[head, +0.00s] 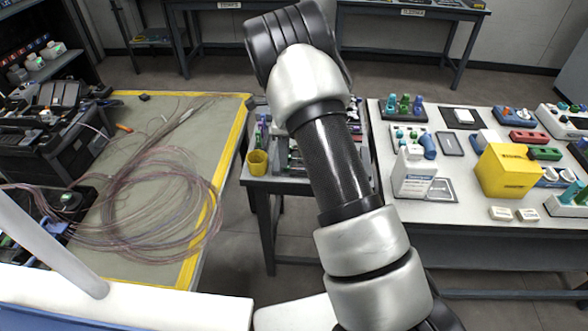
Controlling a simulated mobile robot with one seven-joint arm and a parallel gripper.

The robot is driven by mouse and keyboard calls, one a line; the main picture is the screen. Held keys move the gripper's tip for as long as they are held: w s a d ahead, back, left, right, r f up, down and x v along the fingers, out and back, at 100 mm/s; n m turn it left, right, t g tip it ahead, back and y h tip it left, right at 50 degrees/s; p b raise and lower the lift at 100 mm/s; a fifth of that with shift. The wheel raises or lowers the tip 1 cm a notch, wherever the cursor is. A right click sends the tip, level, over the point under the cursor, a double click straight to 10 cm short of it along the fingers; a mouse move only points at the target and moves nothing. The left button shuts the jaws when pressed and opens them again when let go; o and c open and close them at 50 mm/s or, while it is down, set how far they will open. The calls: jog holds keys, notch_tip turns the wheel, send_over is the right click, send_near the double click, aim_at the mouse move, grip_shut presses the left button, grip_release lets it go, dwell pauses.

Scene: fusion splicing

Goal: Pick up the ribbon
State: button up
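Thin pinkish-purple fibre strands, which look like the ribbon (150,205), lie in a loose coil on the grey-green mat of the left table. A straighter bundle runs from the coil toward the table's far right corner. Single strands cannot be told apart at this size. My arm rises through the middle of the view, between the left table and the right bench. My gripper is not in view, so its opening and anything in it cannot be seen.
The left table (138,118) has yellow edge stripes; black equipment (52,135) stands at its left. A small yellow cup (258,162) sits on the middle bench. The right bench (440,207) holds a yellow box (508,172), a white box (413,172) and several small tools.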

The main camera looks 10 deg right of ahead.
notch_tip(320, 180, down, 4)
jog(key=shift+s+r, duration=0.1)
jog(key=shift+s, duration=0.05)
grip_shut()
notch_tip(320, 180, up, 10)
jog(key=shift+p, duration=0.3)
dwell(0.3)
